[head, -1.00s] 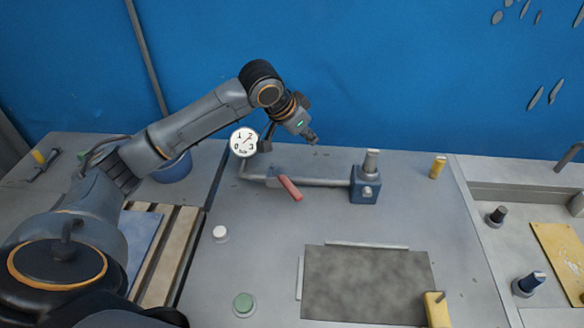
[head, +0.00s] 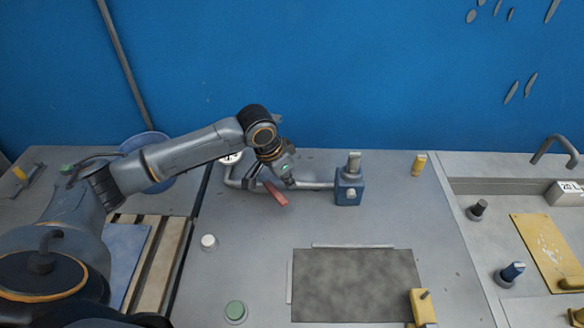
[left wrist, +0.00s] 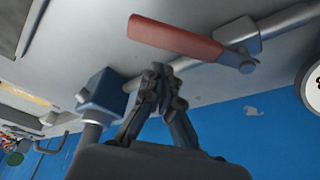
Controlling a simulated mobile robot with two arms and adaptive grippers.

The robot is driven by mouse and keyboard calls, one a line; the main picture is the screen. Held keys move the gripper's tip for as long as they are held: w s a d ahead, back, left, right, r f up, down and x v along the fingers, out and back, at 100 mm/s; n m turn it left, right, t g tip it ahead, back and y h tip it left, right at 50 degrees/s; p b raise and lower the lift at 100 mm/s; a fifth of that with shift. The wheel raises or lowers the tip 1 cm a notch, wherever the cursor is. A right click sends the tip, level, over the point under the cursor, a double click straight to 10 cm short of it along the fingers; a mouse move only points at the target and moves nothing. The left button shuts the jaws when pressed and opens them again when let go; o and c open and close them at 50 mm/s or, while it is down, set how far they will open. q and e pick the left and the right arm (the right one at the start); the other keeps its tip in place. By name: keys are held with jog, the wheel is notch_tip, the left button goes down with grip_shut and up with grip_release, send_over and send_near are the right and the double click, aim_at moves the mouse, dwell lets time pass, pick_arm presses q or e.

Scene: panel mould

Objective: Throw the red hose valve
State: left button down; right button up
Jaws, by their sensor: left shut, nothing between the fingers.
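The red valve handle (head: 276,195) sticks out from a grey pipe (head: 316,186) at a slant toward the front of the bench. In the left wrist view the handle (left wrist: 176,38) shows whole, joined to the pipe by a grey pivot. My left gripper (head: 289,182) is shut and empty, just right of the handle in the head view. In the left wrist view its fingertips (left wrist: 160,72) sit beside the handle, between it and the blue block (left wrist: 104,92); I cannot tell if they touch. My right gripper is out of view.
A dial gauge (head: 231,158), partly covered by my left arm, stands at the pipe's left end. The blue block (head: 349,191) is at its right end. A white button (head: 208,242), a green button (head: 235,311) and a dark plate (head: 355,284) lie in front, with clear bench between.

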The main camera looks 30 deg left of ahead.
pick_arm(q)
jog(key=shift+s+a+r, duration=0.1)
jog(key=shift+s+a, duration=0.15)
jog(key=shift+s, duration=0.25)
jog(key=shift+s+a, duration=0.2)
jog(key=shift+s, duration=0.3)
jog(key=shift+w, duration=0.1)
